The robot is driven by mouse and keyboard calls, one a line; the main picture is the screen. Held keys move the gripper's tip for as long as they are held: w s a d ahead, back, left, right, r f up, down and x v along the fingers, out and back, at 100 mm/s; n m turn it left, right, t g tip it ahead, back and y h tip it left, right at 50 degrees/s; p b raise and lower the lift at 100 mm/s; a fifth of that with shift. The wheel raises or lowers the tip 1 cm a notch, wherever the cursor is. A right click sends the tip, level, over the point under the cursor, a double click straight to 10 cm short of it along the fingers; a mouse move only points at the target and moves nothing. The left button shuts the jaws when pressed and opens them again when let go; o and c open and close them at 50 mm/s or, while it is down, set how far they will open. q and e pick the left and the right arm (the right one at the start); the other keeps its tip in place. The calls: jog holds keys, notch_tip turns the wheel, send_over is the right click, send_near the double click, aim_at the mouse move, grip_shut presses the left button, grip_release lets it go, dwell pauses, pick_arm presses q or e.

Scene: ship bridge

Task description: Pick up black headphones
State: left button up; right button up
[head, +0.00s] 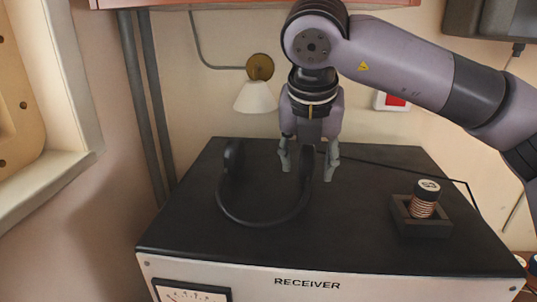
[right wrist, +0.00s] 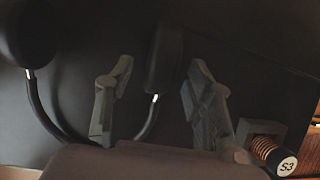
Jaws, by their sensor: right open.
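The black headphones (head: 262,222) lie on the dark top of the receiver box, with the headband curving toward the front and the two ear cups toward the back. My right gripper (head: 308,172) is open above the box top, its fingers on either side of the right ear cup (head: 305,164). In the right wrist view the ear cup (right wrist: 165,58) shows between the two open fingers (right wrist: 160,90), with a gap on each side. The other ear cup (right wrist: 25,32) is at the upper left there. My left gripper is not in view.
The receiver box (head: 350,250) has a dark flat top with free room at the front. A small holder (head: 420,222) with a coil marked S3 (head: 425,197) stands at its right. A wall lamp (head: 257,95) and pipes (head: 147,100) are behind.

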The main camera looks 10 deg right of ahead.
jog(key=shift+x, duration=1.1)
jog(key=shift+r, duration=0.15)
jog(key=shift+c, duration=0.8)
jog(key=c, duration=0.9)
